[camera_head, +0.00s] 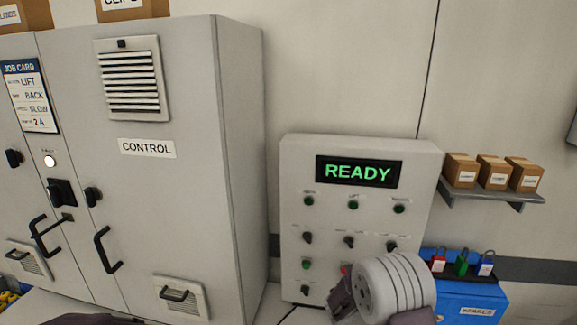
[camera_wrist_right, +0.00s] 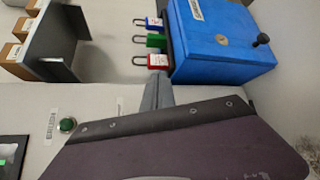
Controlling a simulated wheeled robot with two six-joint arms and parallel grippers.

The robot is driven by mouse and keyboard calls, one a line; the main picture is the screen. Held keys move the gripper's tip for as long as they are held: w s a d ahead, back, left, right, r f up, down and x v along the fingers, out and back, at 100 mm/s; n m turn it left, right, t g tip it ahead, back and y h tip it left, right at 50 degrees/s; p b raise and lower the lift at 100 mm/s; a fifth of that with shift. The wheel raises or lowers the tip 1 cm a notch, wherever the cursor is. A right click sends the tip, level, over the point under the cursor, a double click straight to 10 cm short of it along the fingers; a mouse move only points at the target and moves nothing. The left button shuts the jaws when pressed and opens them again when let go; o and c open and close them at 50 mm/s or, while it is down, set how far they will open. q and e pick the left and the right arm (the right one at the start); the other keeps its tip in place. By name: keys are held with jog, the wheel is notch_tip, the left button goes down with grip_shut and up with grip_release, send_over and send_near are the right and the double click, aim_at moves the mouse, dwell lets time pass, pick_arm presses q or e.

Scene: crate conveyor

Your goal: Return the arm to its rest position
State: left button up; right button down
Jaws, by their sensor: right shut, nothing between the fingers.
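My right arm's pale round wrist (camera_head: 388,287) is at the bottom of the head view, in front of the lower right of the control panel (camera_head: 300,165). It hides part of the panel's bottom row. In the right wrist view my right gripper (camera_wrist_right: 157,92) shows as grey fingers, shut and empty, beyond a dark purple body part. The fingers appear just below the padlocks in that picture; I cannot tell how far apart they are in depth. My left gripper is not in view; only a dark edge, perhaps mine, shows at the bottom left.
The panel display (camera_head: 358,172) reads READY. A grey CONTROL cabinet (camera_head: 235,150) with handles stands at left. A blue box (camera_head: 470,302) with red, green and blue padlocks is at right. Above it, a shelf (camera_head: 490,195) holds small cartons (camera_head: 493,172).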

jog(key=s+a+f+m+g+y, duration=0.1)
jog(key=s+m+g+y, duration=0.25)
jog(key=s, duration=0.65)
jog(key=s+a+f+m+g+y, duration=0.1)
jog(key=s+f+m+g+y, duration=0.2)
jog(key=s, duration=0.7)
jog(key=s+a+f+m+y, duration=0.1)
jog(key=a+y, duration=0.3)
jog(key=a, duration=0.4)
jog(key=s+a+f+m+t+y, duration=0.1)
jog(key=a+f+y, duration=0.2)
jog(key=a, duration=0.4)
jog(key=shift+a+m+y, duration=0.35)
jog(key=shift+y, duration=0.1)
